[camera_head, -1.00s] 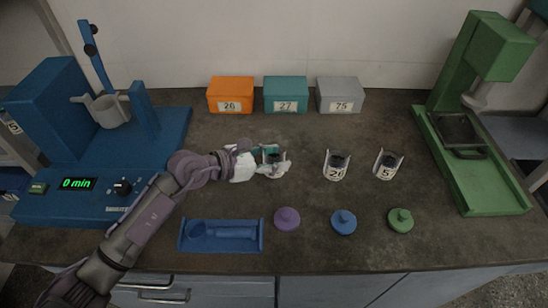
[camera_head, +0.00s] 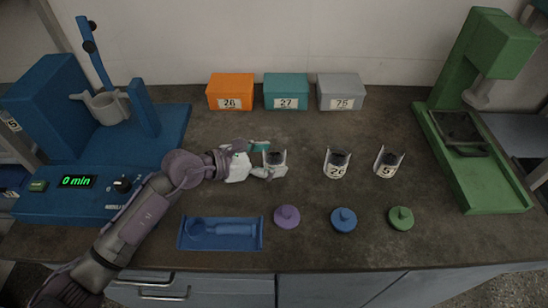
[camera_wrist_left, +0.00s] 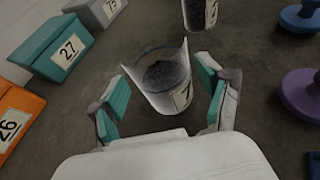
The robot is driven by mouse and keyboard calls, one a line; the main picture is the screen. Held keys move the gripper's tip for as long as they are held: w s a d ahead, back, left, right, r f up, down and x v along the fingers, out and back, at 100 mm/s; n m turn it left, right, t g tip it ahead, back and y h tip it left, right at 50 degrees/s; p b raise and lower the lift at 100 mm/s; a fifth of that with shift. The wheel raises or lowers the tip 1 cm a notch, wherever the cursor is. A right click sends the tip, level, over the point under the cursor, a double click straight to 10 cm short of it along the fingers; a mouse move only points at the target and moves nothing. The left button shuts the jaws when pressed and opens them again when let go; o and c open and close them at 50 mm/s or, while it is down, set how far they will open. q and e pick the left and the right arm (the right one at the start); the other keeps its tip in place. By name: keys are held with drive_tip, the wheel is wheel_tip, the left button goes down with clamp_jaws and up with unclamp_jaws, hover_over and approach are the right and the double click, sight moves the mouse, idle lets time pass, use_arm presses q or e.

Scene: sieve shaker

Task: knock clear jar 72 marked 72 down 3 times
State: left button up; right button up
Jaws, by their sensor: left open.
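The clear jar (camera_head: 275,157) with dark grains inside stands upright on the dark bench, right of my left gripper (camera_head: 264,160). In the left wrist view the jar (camera_wrist_left: 163,78) shows a label starting with 7; the rest of the label is turned out of sight. My left gripper (camera_wrist_left: 162,95) is open, with one teal-padded finger on each side of the jar and visible gaps between. The jar is at the finger ends. My right gripper is not in view.
Two more jars, marked 26 (camera_head: 336,165) and 5 (camera_head: 387,164), stand to the right. Purple (camera_head: 287,216), blue (camera_head: 343,219) and green (camera_head: 400,218) lids lie in front. A blue tray (camera_head: 220,245), blue machine (camera_head: 60,203) and green press (camera_head: 480,195) flank the space.

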use_arm(q)
drive_tip(key=v, duration=1.1)
drive_tip(key=shift+s+f, duration=0.1)
drive_tip(key=shift+f, duration=0.05)
